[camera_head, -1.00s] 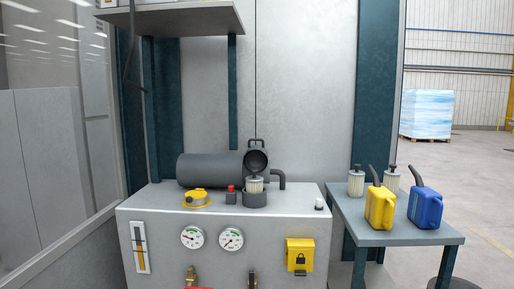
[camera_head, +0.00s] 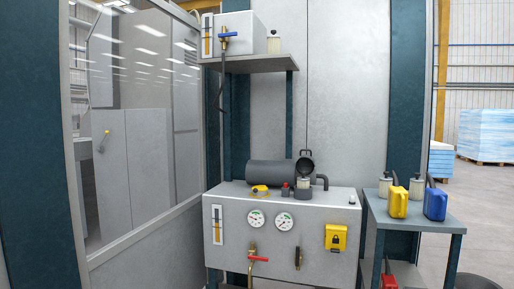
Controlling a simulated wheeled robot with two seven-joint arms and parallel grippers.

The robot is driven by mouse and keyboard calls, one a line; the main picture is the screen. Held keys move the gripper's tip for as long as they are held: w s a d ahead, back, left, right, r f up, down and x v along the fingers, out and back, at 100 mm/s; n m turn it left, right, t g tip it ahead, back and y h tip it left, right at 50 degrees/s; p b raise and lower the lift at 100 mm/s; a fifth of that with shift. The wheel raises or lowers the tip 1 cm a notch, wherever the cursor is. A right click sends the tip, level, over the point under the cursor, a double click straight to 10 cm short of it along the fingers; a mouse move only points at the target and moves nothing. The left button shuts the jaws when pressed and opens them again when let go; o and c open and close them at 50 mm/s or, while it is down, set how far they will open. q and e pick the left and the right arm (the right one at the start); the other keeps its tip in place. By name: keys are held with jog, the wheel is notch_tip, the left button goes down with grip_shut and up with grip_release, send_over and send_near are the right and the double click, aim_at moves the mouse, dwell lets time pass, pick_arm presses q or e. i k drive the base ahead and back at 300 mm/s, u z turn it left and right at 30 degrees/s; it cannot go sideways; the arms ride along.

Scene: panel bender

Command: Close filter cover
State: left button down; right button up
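The filter housing (camera_head: 303,193) is a dark cup on top of the grey hydraulic unit. A pale filter element (camera_head: 303,183) stands in it, its upper part showing. The round dark filter cover (camera_head: 305,166) stands tilted up and open behind the housing, with a loop handle at its top. Neither of my grippers is in view.
The grey unit (camera_head: 225,262) carries gauges, a yellow lock box (camera_head: 335,237) and a red-handled valve (camera_head: 257,259). A side table (camera_head: 419,221) at right holds two spare filters, a yellow jug (camera_head: 397,202) and a blue jug (camera_head: 435,204). A shelf (camera_head: 250,63) overhangs at upper left.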

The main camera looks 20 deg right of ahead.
aim_at(307, 161)
jog(key=u, duration=0.2)
jog(key=i, duration=1.5)
jog(key=z, duration=1.2)
jog(key=i, duration=1.15)
jog(key=z, duration=1.2)
